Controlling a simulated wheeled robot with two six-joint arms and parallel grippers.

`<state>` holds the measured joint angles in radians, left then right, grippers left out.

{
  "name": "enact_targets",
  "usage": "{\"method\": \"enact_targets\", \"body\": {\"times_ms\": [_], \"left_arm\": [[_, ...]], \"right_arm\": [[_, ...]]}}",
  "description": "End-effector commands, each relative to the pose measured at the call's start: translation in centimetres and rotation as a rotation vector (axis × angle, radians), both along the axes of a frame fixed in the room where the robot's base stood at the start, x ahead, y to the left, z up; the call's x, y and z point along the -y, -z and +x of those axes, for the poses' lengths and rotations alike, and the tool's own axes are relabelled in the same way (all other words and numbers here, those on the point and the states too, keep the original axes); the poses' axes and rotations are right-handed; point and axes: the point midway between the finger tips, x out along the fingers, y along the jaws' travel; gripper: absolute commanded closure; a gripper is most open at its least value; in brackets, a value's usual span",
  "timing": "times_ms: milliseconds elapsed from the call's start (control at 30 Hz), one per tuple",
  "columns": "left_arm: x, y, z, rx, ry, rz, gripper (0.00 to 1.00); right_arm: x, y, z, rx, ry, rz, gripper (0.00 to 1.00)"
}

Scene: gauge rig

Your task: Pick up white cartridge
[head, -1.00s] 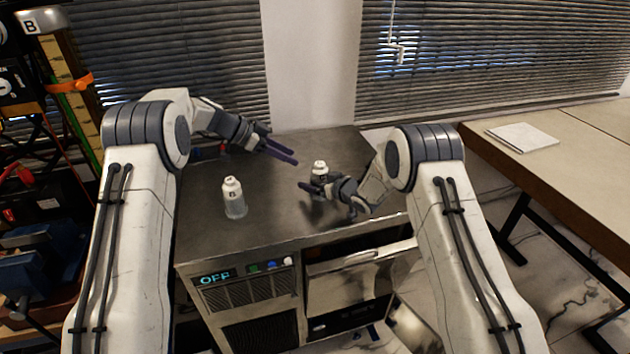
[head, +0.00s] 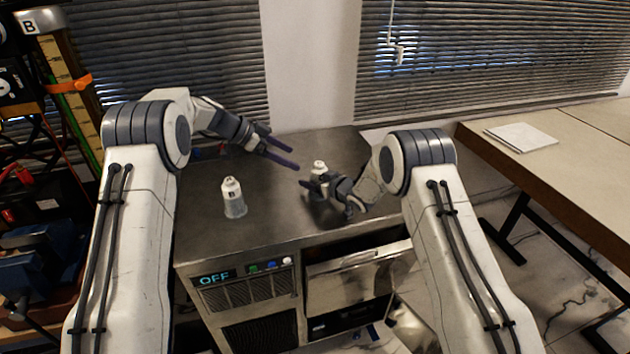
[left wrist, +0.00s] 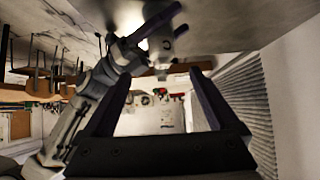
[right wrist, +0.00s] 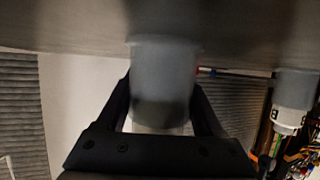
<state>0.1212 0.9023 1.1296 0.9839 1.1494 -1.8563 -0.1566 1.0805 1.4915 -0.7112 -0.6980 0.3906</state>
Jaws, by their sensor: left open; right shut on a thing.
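Two white cartridges with clear lower parts are on the metal bench top. One cartridge (head: 233,198) stands upright at the left and nothing touches it; it also shows in the right wrist view (right wrist: 292,105). The other cartridge (head: 319,168) is upright at my right gripper (head: 309,190), whose fingers are shut on it. In the right wrist view this cartridge (right wrist: 162,85) fills the space between the fingers. My left gripper (head: 287,157) is open and empty above the back of the bench. I cannot tell whether the held cartridge still touches the bench.
The metal bench (head: 270,225) has an "OFF" display (head: 214,279) and small buttons on its front. A table (head: 580,150) with a white pad (head: 521,137) stands at the right. Cluttered equipment (head: 40,200) stands at the left. The bench front middle is clear.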

Motion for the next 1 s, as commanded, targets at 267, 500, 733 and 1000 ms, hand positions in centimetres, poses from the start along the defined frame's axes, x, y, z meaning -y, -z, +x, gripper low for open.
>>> {"method": "enact_targets", "body": {"times_ms": [267,500,733,1000], "left_arm": [[4.4,1.0,-2.6,0.208,0.422,0.370,0.05],[7.3,-0.5,-3.5,0.503,0.978,0.826,0.05],[9.2,-3.8,-2.8,0.692,1.332,1.120,0.05],[9.6,-3.3,-1.8,0.742,1.443,1.215,0.05]], "right_arm": [[0.0,0.0,0.0,0.000,0.000,0.000,0.84],[0.0,0.0,0.0,0.000,0.000,0.000,0.84],[0.0,0.0,0.0,0.000,0.000,0.000,0.84],[0.0,0.0,0.0,0.001,0.000,0.001,0.84]]}}
